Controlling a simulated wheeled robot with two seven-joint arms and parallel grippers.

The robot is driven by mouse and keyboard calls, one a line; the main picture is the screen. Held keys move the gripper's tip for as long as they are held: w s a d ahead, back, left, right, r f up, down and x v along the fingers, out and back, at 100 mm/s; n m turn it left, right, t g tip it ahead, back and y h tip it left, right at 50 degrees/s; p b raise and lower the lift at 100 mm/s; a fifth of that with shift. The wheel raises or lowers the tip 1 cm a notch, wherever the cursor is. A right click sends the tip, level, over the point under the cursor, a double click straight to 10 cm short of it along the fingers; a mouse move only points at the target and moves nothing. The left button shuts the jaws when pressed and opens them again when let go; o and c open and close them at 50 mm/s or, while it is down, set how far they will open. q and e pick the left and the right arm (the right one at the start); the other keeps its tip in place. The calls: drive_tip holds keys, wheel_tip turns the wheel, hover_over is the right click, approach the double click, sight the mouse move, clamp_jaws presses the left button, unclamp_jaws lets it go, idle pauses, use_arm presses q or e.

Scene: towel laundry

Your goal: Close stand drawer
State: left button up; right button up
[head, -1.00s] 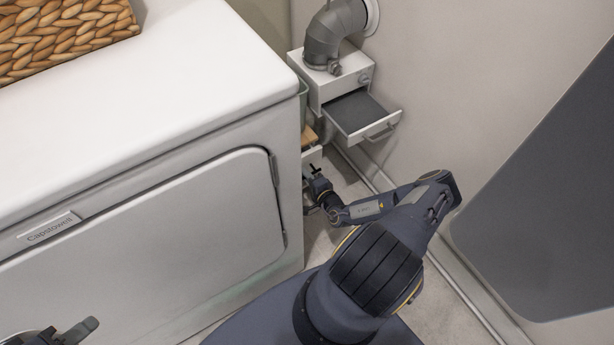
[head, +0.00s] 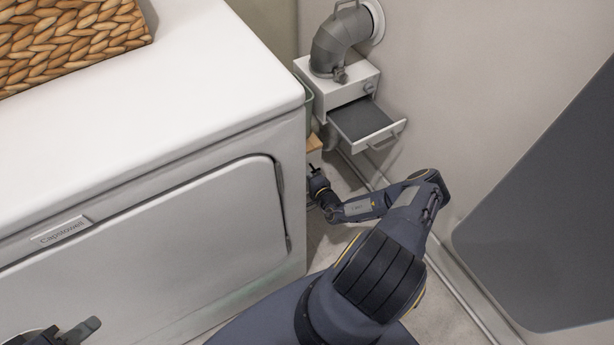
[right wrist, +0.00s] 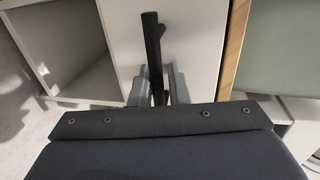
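A stand with a wooden top (head: 314,143) shows partly behind the dryer's far right corner; the dryer hides most of it. My right gripper (head: 312,169) is low beside it, in the gap between dryer and wall. My left gripper (head: 78,332) is partly in view at the lower left.
A white wall box (head: 340,92) with a grey duct has its own drawer (head: 365,125) pulled out above my right forearm. The dryer (head: 150,200) fills the left, with a wicker basket (head: 70,40) on top. An open white compartment (right wrist: 75,55) shows in the wrist view.

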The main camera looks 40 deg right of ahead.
drive_tip(key=shift+o, duration=0.8)
drive_tip(key=shift+a, duration=0.1)
drive_tip(key=shift+s+r, duration=0.1)
drive_tip(key=p+v, duration=0.2)
drive_tip(key=v, duration=0.5)
drive_tip(key=shift+s+p, duration=0.3)
drive_tip(key=shift+p, duration=0.1)
